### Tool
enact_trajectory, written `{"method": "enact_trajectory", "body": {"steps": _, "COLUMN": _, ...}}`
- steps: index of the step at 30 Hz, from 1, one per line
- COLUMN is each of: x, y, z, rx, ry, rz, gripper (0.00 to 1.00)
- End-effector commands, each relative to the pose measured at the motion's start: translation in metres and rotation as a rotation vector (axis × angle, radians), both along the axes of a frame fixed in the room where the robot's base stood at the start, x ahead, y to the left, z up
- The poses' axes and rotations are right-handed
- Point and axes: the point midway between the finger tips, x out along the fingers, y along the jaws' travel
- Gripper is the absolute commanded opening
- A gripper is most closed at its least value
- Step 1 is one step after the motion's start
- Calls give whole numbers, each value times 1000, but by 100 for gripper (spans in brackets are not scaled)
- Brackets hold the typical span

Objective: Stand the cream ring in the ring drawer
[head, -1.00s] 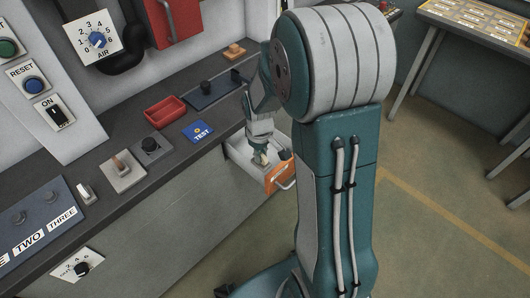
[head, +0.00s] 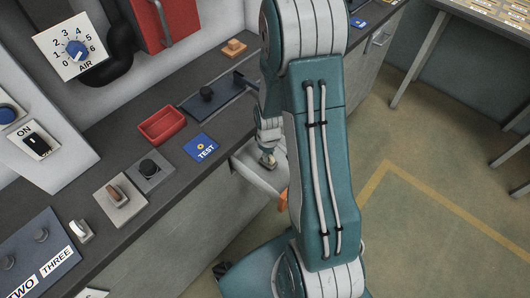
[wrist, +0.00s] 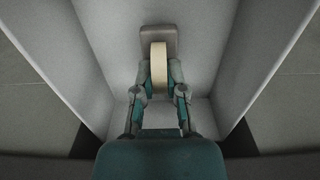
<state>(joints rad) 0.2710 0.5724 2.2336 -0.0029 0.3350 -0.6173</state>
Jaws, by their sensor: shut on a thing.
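The cream ring (wrist: 159,66) shows edge-on and upright in the wrist view, between the two fingers of my gripper (wrist: 160,80), which is shut on it. The ring's far end overlaps a grey-brown block (wrist: 158,32) on the drawer floor; I cannot tell whether it rests in it. The open ring drawer (wrist: 105,35) has pale walls on both sides of the gripper.
The dark worktop above the drawer carries a blue TEST plate (head: 201,147), a red tray (head: 162,125), a black-knobbed plate (head: 216,94) and a small orange block (head: 234,47). Switches line its left part. Open floor (head: 420,220) lies to the right.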

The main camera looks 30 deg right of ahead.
Motion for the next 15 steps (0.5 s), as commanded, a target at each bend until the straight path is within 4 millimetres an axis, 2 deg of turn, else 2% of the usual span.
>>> {"method": "enact_trajectory", "body": {"steps": 3, "x": -4, "y": -2, "z": -14, "rx": 1, "ry": 3, "rz": -2, "gripper": 0}}
{"method": "enact_trajectory", "body": {"steps": 14, "x": -4, "y": -2, "z": -17, "rx": 0, "ry": 0, "rz": -1, "gripper": 0}}
{"method": "enact_trajectory", "body": {"steps": 15, "x": -4, "y": -2, "z": -17, "rx": 0, "ry": 0, "rz": -1, "gripper": 34}}
